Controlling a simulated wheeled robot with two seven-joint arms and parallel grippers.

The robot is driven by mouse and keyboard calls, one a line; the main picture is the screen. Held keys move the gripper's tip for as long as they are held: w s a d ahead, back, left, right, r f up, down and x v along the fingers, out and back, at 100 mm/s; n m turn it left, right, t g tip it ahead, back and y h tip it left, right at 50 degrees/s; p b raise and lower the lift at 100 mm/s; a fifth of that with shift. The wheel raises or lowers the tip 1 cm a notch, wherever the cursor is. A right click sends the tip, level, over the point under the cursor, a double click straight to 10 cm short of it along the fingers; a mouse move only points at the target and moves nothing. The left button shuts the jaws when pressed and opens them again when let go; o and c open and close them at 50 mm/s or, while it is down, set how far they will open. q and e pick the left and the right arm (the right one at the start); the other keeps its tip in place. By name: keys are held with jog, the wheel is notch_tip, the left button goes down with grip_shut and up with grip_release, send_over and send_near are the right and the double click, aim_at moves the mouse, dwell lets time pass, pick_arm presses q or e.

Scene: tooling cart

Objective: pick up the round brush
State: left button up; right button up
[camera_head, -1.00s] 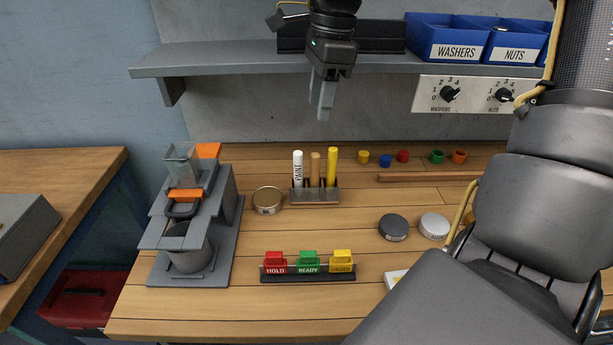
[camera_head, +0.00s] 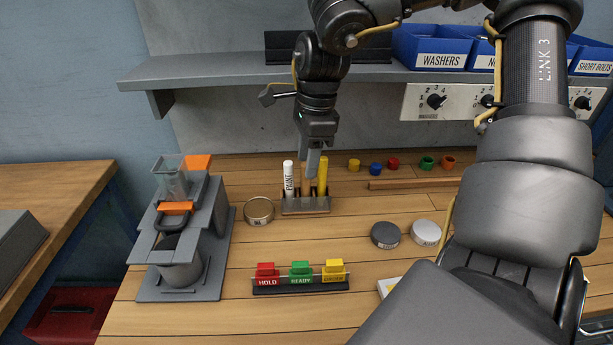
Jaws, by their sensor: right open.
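A small grey holder (camera_head: 306,206) on the wooden bench carries a white PAINT marker (camera_head: 288,180), a tan wooden handle (camera_head: 306,187) in the middle and a yellow stick (camera_head: 323,177). The tan handle looks like the round brush, but no bristles show. My right gripper (camera_head: 312,168) points down at the holder, with its fingers over the upper part of the tan handle and hiding most of it. It is open. I cannot tell whether the handle is between the fingers or behind them. My left gripper is not in view.
A round tin (camera_head: 259,211) stands left of the holder, and a grey stand (camera_head: 205,245) farther left. Small coloured caps (camera_head: 375,168) and a wooden strip (camera_head: 415,184) lie to the right. A shelf (camera_head: 220,74) runs above.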

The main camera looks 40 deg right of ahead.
aim_at(302, 195)
jog(key=f, duration=0.5)
jog(key=shift+w+a, duration=0.2)
grip_shut()
notch_tip(302, 195, up, 18)
jog(key=shift+p, duration=0.45)
dwell(0.3)
